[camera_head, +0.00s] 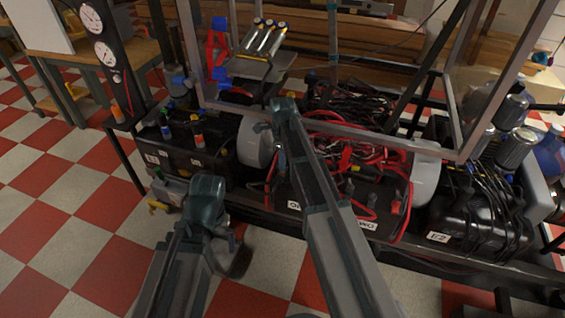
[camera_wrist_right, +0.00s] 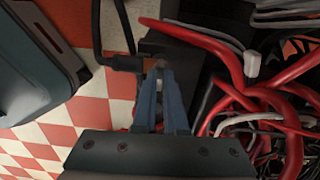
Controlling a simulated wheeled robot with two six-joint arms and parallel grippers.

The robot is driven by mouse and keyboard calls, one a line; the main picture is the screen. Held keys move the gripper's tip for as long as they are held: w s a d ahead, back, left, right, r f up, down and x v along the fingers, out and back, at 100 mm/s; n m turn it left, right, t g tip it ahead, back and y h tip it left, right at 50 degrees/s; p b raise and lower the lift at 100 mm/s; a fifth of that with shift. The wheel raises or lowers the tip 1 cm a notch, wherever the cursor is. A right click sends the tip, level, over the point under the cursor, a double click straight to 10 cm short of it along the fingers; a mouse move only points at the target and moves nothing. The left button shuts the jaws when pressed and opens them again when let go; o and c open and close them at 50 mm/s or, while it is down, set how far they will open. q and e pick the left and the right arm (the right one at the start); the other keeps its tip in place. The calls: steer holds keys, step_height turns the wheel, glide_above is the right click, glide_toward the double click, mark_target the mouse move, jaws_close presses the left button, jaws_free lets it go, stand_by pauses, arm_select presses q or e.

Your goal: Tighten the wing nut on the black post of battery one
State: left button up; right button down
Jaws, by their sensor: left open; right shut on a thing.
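In the right wrist view, my right gripper (camera_wrist_right: 160,76) has its blue fingers close together on a small grey piece, which looks like the wing nut (camera_wrist_right: 161,65). A black cable (camera_wrist_right: 120,62) ends beside the fingertips, at a dark block edge. The post under the nut is hidden. In the head view, the middle black battery box carries a label starting with "O" (camera_head: 293,205) and a "TWO" label (camera_head: 366,225). My right forearm crosses it and hides the right gripper. My left gripper (camera_head: 240,262) hangs low in front of the rack, partly hidden, open and apart from the batteries.
Red cables (camera_head: 345,140) loop over the middle boxes. A metal frame (camera_head: 340,128) crosses above. Checkered floor (camera_head: 80,220) is clear at the left.

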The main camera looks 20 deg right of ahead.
steer(key=shift+w, duration=0.1)
stand_by(0.3)
steer(key=c, duration=1)
jaws_free()
steer(key=shift+o, duration=0.2)
steer(key=shift+r, duration=0.15)
step_height(320, 180, up, 14)
steer(key=p, duration=1.3)
steer(key=shift+p, duration=0.4)
steer(key=shift+f, duration=0.2)
